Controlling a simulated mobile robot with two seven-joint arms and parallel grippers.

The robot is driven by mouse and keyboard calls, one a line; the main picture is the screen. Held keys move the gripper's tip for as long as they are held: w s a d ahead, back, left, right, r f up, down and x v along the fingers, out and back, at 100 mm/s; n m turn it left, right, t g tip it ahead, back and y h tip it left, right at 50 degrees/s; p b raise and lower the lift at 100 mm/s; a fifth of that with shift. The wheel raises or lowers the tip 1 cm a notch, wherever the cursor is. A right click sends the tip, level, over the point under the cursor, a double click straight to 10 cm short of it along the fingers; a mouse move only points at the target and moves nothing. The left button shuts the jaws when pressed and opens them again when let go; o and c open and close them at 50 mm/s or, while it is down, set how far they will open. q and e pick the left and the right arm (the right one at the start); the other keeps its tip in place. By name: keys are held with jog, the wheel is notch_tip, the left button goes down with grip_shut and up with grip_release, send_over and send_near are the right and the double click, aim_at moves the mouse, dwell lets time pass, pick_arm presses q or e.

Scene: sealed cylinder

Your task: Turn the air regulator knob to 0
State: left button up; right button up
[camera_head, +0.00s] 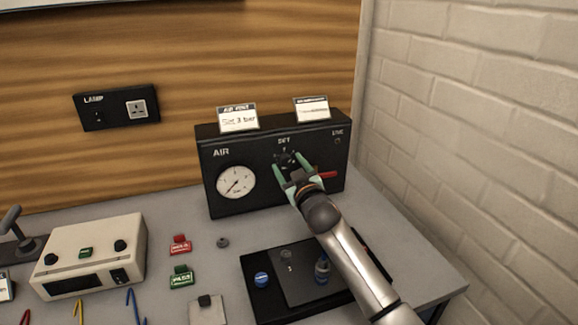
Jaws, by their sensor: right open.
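The black air regulator box (225,149) stands at the back right of the bench, marked AIR and SET. Its round white gauge (236,182) is on the left of its front, with a dark needle pointing to the lower left. The dark regulator knob (285,158) is under the SET label, partly hidden by my gripper. My right gripper (291,165) is open, its green fingers at either side of the knob; I cannot tell whether they touch it. My left gripper is not in view.
A red lever (327,175) sticks out right of my gripper. Two cards (238,118) stand on the box. A black tray (262,299) lies below my right arm. A cream control box (90,258) stands at left. The brick wall (480,110) bounds the right side.

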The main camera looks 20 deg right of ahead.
jog(key=shift+w, duration=0.1)
jog(key=shift+c, duration=0.3)
grip_shut()
